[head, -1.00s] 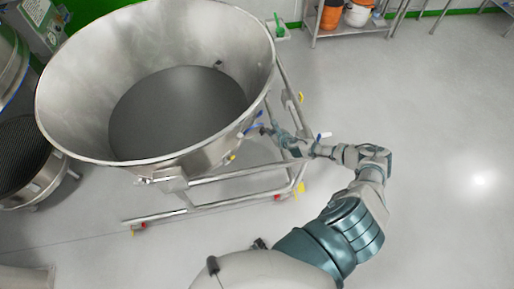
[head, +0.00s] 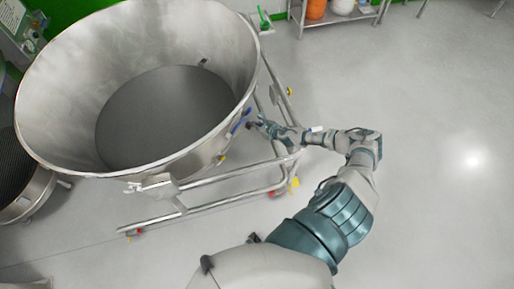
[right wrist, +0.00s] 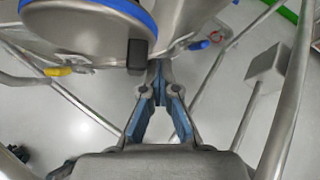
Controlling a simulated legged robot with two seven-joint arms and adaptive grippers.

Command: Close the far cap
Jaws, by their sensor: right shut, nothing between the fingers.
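In the right wrist view, a round metal cap (right wrist: 75,32) with a blue ring along its edge fills the upper left. A dark block (right wrist: 138,56) sits at its right edge, very close to my right gripper's tips. I cannot tell whether they touch. My right gripper (right wrist: 158,68) is shut and empty, its blue-padded fingers meeting at the tips. In the head view my right gripper (head: 256,122) is beside the large steel bowl (head: 60,130), just right of a blue part (head: 240,121) on its side. My left gripper is not in view.
A tubular steel frame (head: 225,176) on casters carries the bowl. The right wrist view also shows a yellow handle (right wrist: 58,71) and a blue handle (right wrist: 199,45). A shelf (head: 345,16) stands at the back. The floor to the right is clear.

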